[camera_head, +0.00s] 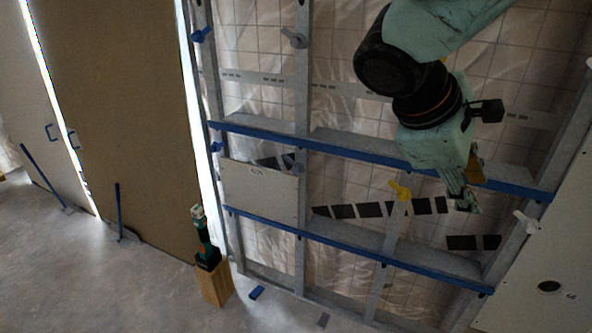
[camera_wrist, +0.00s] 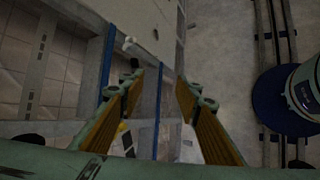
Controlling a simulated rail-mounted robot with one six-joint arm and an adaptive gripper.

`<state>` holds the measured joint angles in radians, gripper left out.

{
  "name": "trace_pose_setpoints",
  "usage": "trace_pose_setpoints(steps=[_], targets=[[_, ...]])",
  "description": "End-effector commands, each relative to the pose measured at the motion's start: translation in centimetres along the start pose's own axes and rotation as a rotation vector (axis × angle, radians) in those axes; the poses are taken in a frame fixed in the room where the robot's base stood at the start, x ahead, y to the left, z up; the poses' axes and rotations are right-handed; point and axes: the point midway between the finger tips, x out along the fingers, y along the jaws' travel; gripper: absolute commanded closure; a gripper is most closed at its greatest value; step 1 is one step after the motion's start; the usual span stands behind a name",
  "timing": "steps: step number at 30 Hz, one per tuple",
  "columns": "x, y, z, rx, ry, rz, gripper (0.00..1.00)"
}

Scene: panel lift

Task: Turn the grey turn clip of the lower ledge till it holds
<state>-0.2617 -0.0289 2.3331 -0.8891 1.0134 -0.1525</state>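The lower ledge (camera_head: 340,243) is a blue-edged rail across the metal stud frame. A small board (camera_head: 258,190) stands on its left end. A dark grey clip (camera_head: 289,161) shows at the board's top right corner, small and hard to make out; I cannot tell whether it overlaps the board. Another grey turn clip (camera_head: 293,38) sits higher on the same stud. My gripper (camera_head: 470,203) is in front of the frame's right part, far right of the board. In the wrist view my gripper (camera_wrist: 163,88) is open, with nothing seen held between its fingers.
The blue-edged upper ledge (camera_head: 375,153) crosses above the board. A yellow clip (camera_head: 400,190) and a white clip (camera_head: 527,222) are nearer my gripper. A large panel (camera_head: 556,250) stands at right. A drill (camera_head: 206,240) stands on a wooden block (camera_head: 214,286) at lower left.

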Motion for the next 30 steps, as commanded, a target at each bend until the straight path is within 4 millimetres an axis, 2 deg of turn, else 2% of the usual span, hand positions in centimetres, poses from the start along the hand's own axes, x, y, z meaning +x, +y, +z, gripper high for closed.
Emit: trace_pose_setpoints(steps=[11,14,21,30], targets=[[0.7,5.6,-6.2,-0.268,-0.071,0.157,0.69],[0.9,6.7,-8.6,-0.329,-0.079,0.203,0.69],[0.9,8.7,-15.3,-0.468,-0.082,0.32,0.69],[0.6,9.8,-24.7,-0.641,-0.071,0.468,0.69]])
